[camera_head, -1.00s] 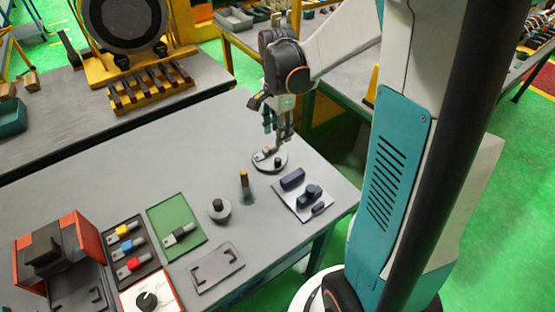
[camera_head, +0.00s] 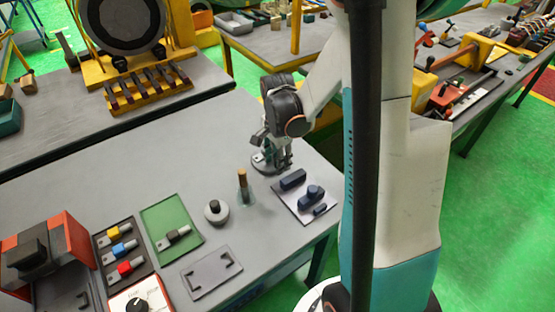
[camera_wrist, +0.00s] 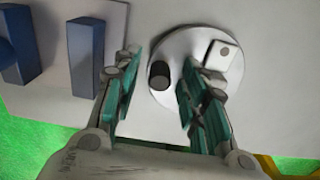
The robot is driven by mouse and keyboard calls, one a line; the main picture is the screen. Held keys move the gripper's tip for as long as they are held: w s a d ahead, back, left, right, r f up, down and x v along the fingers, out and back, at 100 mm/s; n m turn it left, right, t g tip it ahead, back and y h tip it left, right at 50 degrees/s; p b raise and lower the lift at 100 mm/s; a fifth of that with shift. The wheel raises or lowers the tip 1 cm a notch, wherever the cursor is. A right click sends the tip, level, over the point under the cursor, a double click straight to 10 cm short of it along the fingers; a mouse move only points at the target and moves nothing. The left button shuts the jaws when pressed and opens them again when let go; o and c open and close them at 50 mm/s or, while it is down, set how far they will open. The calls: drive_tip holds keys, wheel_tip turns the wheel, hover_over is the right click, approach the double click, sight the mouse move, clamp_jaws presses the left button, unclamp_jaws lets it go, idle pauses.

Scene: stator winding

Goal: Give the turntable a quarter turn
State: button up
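The turntable is a round light-grey disc (camera_wrist: 208,44) in the wrist view. It carries a short black peg (camera_wrist: 160,75) near its rim and a white square piece with a dark dot (camera_wrist: 220,55). My gripper (camera_wrist: 160,60) is open, low over the disc, with one teal finger on each side of the peg. Gaps show between the peg and both fingers. One finger stands over the disc, the other just outside its rim. In the head view, my gripper (camera_head: 284,164) hides much of the turntable (camera_head: 259,169).
A pale plate with dark blue blocks (camera_head: 293,179) lies close by the turntable. An upright copper-topped post (camera_head: 242,185) and a round grey piece with a dark knob (camera_head: 215,211) stand to the left. The tabletop behind them is clear.

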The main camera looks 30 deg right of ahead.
clamp_jaws()
drive_tip(key=shift+d+n, duration=0.2)
drive_tip(key=shift+n, duration=0.3)
idle(0.7)
